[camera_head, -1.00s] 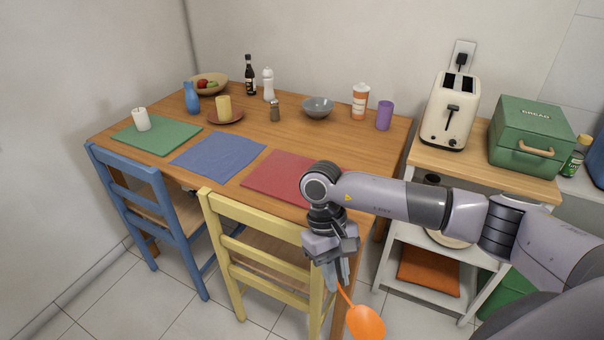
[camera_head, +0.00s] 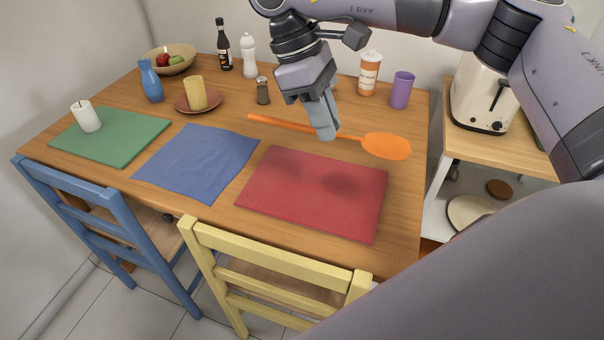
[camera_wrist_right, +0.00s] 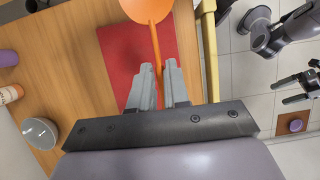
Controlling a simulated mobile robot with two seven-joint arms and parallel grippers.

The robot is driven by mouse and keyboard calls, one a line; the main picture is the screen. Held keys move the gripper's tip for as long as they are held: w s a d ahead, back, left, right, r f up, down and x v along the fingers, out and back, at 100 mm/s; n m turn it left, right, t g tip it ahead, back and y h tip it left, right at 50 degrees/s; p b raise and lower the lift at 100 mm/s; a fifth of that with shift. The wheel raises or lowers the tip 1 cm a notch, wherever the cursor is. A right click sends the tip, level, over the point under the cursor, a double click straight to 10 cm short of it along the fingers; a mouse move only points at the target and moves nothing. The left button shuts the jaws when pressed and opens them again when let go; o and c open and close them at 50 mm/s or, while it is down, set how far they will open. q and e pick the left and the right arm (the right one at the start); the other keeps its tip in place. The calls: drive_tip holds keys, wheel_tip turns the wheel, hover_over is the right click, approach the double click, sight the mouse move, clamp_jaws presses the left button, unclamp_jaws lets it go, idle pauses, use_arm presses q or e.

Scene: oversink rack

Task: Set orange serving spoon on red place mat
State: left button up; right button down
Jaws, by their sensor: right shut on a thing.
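The orange serving spoon (camera_head: 385,146) is held by its handle in my right gripper (camera_head: 327,132). Its bowl points right and its handle runs left in the head view. The spoon (camera_wrist_right: 147,10) also shows between the shut fingers (camera_wrist_right: 158,88) in the right wrist view. The red place mat (camera_head: 312,207) lies flat at the near right of the table. The spoon is raised above the table, beyond the mat's far edge in the head view, and dark shadows fall on the mat. The mat (camera_wrist_right: 120,55) shows below the spoon in the wrist view.
A blue mat (camera_head: 197,160) and a green mat (camera_head: 112,135) lie to the left. An orange-and-white bottle (camera_head: 369,75), a purple cup (camera_head: 401,90) and a shaker (camera_head: 263,91) stand at the back. A yellow chair (camera_head: 270,262) stands at the front edge.

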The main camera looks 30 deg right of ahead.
drive_tip(key=shift+w+d, duration=0.1)
drive_tip(key=shift+w, duration=0.15)
drive_tip(key=b, duration=0.2)
hover_over(326, 212)
drive_tip(key=w, duration=0.1)
wheel_tip(326, 212, down, 5)
drive_tip(key=f, duration=0.6)
drive_tip(key=a+f, duration=0.1)
drive_tip(key=f, duration=0.2)
drive_tip(key=shift+w+f, duration=0.1)
drive_tip(key=shift+f, duration=2.7)
